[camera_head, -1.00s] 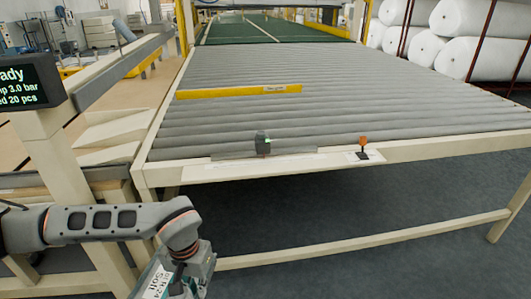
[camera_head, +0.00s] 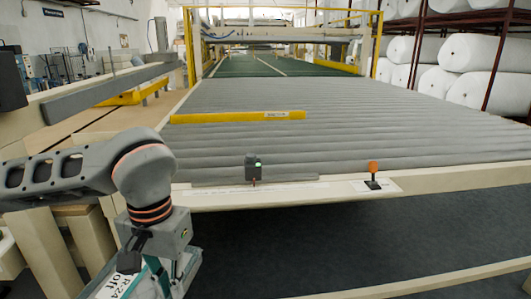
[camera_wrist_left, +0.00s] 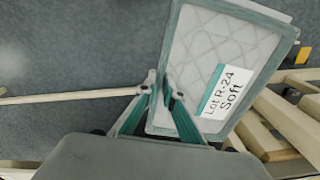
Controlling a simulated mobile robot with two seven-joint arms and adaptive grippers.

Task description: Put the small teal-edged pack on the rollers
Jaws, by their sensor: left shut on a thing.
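The small teal-edged pack (camera_wrist_left: 205,45) is a flat, clear, quilted pack with a white label reading "Lot R-24 Soft". My left gripper (camera_wrist_left: 163,88) is shut on its edge in the left wrist view. In the head view, the pack (camera_head: 185,274) hangs below my left gripper (camera_head: 150,272) at the bottom left, partly cut off by the frame. It is in front of and lower than the near edge of the rollers (camera_head: 360,137), and apart from them. The rollers are grey and run across a wide conveyor. My right gripper is in neither current view.
A yellow bar (camera_head: 235,117) lies across the rollers. A small sensor with a green light (camera_head: 253,165) and an orange-topped lever (camera_head: 373,172) stand on the cream front rail (camera_head: 320,194). The rollers between the bar and front rail look clear. White rolls (camera_head: 475,88) sit on racks at right.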

